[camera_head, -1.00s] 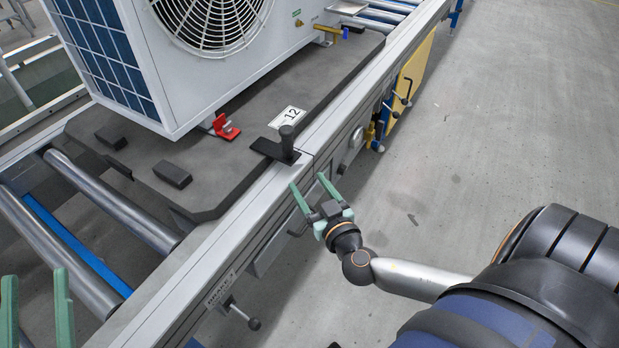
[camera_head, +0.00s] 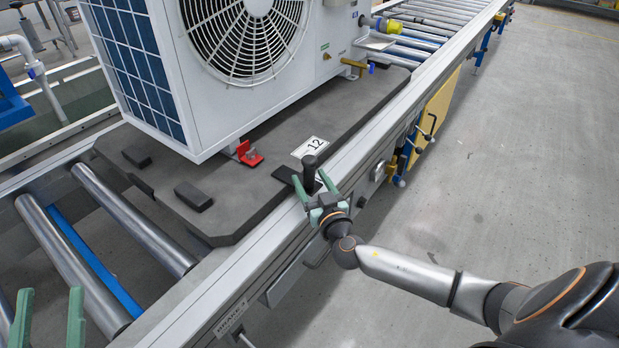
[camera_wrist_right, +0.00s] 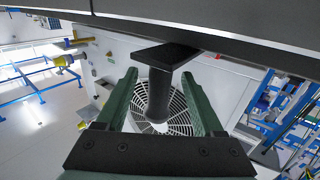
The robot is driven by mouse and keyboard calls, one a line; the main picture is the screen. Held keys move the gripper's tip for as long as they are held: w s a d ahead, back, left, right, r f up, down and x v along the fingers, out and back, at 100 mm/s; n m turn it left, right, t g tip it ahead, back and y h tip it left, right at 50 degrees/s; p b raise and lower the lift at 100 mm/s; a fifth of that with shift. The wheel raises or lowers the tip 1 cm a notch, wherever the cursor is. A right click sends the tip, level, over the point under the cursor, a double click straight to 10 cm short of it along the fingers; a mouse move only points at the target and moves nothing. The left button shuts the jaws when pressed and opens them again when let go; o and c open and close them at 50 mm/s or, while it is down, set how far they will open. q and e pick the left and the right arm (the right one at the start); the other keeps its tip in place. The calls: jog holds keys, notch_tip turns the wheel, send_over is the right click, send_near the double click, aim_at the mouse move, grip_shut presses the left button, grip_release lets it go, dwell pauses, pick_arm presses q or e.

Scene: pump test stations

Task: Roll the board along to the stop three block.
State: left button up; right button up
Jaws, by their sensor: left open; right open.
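The board (camera_head: 255,205) is a dark grey slab labelled 12, lying on the roller conveyor under a white fan unit (camera_head: 215,100). A black upright handle (camera_head: 311,163) on a flat black plate stands at the board's near edge, by the rail. My right gripper (camera_head: 312,184) is open at this handle; in the right wrist view the black post (camera_wrist_right: 160,92) stands between its two green fingers, with gaps showing. My left gripper (camera_head: 47,312) is open and empty at the lower left, over the rollers. I cannot make out a stop three block.
The metal side rail (camera_head: 270,230) runs along the board, with a brake label and lever (camera_head: 235,330) at its near end. Bare rollers (camera_head: 130,220) lie at the near left and more (camera_head: 425,30) beyond the unit. The floor (camera_head: 520,160) at right is clear.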

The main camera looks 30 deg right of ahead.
jog(key=shift+w+d, duration=0.15)
jog(key=shift+w, duration=0.45)
jog(key=shift+c, duration=0.3)
grip_shut()
dwell(0.9)
